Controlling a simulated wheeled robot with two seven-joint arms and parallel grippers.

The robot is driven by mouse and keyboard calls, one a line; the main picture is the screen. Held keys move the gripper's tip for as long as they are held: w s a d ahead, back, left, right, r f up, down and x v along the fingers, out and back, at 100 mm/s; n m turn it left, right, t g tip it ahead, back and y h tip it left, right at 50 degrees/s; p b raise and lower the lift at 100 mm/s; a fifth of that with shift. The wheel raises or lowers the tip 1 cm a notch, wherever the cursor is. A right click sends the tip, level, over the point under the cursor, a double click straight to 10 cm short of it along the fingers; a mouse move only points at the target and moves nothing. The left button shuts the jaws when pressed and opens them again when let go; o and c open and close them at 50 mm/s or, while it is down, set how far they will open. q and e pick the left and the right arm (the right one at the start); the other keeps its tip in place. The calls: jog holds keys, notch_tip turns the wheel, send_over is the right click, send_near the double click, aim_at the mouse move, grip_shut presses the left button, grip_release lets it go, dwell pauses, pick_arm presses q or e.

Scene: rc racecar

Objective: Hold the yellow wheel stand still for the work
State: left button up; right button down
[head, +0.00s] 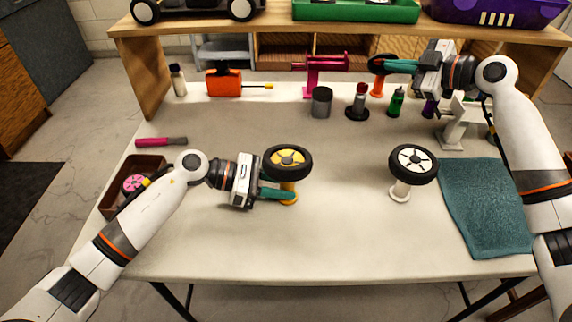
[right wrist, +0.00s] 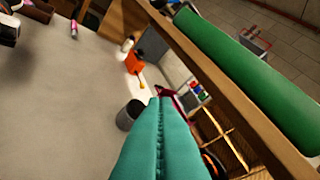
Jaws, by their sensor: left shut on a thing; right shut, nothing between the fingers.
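The yellow wheel stand (head: 289,200) stands on the table left of centre, and a black wheel with a yellow hub (head: 287,161) sits on top of it. My left gripper (head: 284,193) is shut on the stand's post below the wheel. The fingers hide part of the post. My right gripper (head: 386,64) is shut and empty, raised near the back of the table. Its teal fingers are pressed together in the right wrist view (right wrist: 160,125). It is close to an orange stand (head: 377,88) with a dark wheel on top; whether they touch I cannot tell.
A white stand (head: 399,192) with a black wheel (head: 412,159) stands to the right, beside a teal towel (head: 487,215). A grey cup (head: 321,102), bottles and an orange tool (head: 224,83) line the back below a wooden shelf (head: 345,32). The front middle is clear.

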jog(key=s+a+r+n+g, duration=0.1)
jog(key=s+a+n+g, duration=0.15)
jog(key=a, duration=0.35)
jog(key=s+a+r+n+g, duration=0.1)
jog(key=s+a+n+g, duration=0.15)
jog(key=a, duration=0.45)
jog(key=n+g+h, duration=0.4)
jog(key=n+h, duration=0.7)
jog(key=n, duration=0.2)
send_near(286, 168)
jog(key=shift+d+r, duration=0.1)
jog(key=shift+r, duration=0.35)
jog(key=shift+w, duration=0.1)
jog(key=shift+w+f, duration=0.2)
jog(key=shift+f, duration=1.55)
jog(key=shift+w+f, duration=0.15)
jog(key=shift+f, duration=1.6)
